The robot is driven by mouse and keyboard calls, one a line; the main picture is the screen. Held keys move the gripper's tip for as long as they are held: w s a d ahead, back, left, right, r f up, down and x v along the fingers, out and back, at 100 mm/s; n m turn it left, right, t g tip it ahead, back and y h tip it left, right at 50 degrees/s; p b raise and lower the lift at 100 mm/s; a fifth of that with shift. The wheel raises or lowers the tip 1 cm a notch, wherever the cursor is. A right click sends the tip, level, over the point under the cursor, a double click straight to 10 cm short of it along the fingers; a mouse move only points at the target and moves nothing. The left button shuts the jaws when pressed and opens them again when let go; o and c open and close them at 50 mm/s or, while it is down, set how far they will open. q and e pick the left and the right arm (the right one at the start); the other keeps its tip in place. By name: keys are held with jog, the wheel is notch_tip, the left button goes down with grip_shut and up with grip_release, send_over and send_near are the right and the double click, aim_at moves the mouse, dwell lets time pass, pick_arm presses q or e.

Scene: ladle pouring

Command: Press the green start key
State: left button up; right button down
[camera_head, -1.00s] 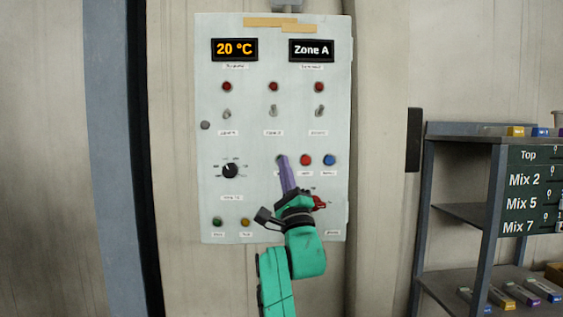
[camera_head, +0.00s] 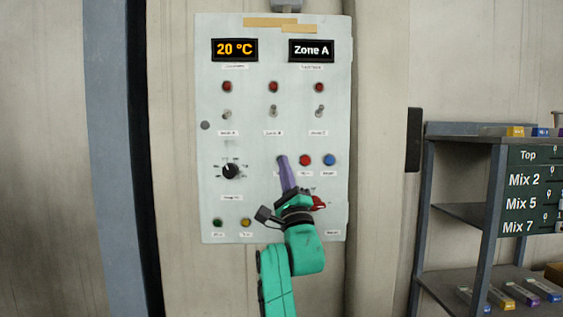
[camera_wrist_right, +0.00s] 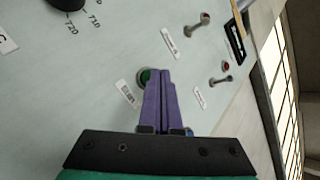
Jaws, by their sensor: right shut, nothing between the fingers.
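The control panel (camera_head: 215,150) is a pale board on the wall. My right gripper (camera_head: 282,158) is shut and empty, its purple fingers pointing up at the panel, left of the red button (camera_head: 305,160) and blue button (camera_head: 329,160). In the right wrist view a green key (camera_wrist_right: 144,78) shows beside the tips of the shut fingers (camera_wrist_right: 158,74), partly covered by them. I cannot tell whether the tips touch it. In the head view the fingers hide most of this key. My left gripper is not in view.
The panel also has a black dial (camera_head: 230,171), several toggle switches and red lamps, a "20 °C" display (camera_head: 234,49) and a "Zone A" display (camera_head: 311,50). A green lamp (camera_head: 217,222) sits at lower left. A shelf rack (camera_head: 428,200) stands at right.

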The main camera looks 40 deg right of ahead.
jog(key=shift+w+d, duration=0.2)
jog(key=shift+w, duration=0.05)
dwell(0.3)
jog(key=shift+s, duration=0.1)
jog(key=shift+s+a, duration=0.45)
jog(key=shift+s, duration=0.1)
jog(key=s+a, duration=0.1)
jog(key=s, duration=0.1)
jog(key=s+a+b, duration=0.1)
jog(key=s+a, duration=0.1)
jog(key=shift+b, duration=0.3)
jog(key=shift+f, duration=0.1)
dwell(0.8)
